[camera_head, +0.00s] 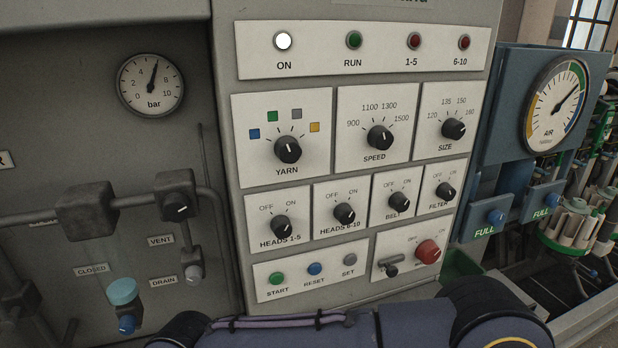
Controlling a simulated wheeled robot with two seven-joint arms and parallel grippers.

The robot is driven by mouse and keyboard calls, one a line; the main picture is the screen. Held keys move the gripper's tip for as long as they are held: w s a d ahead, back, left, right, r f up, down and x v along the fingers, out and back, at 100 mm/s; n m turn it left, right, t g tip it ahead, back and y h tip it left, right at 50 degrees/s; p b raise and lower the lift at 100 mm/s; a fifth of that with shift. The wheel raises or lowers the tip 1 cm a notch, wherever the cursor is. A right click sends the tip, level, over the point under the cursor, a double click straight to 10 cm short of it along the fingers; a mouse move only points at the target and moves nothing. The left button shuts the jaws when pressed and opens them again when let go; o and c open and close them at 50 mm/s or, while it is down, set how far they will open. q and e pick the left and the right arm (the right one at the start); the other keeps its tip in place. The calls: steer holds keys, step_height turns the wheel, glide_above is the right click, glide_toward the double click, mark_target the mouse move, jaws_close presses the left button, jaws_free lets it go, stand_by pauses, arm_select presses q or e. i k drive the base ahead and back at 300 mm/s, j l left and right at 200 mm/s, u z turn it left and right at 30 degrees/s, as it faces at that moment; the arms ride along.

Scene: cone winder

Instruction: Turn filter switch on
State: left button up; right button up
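The filter switch (445,191) is a small black rotary knob on a white plate labelled FILTER, with OFF and ON marked above it. It is at the right end of the row of four small knobs on the grey control panel. Its pointer mark is too small to read with certainty. Nothing touches the knob. Neither of my grippers shows in the head view; only a dark blue-grey arm link of mine crosses the bottom edge, below the panel.
The belt knob (398,201) sits close to the left of the filter switch. A red knob (428,252) and a small lever (390,265) are below. A blue air unit (488,135) with a gauge stands to the right. A pressure gauge (151,85) and pipes are left.

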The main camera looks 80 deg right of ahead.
mark_target(444, 191)
steer(key=z, duration=3.65)
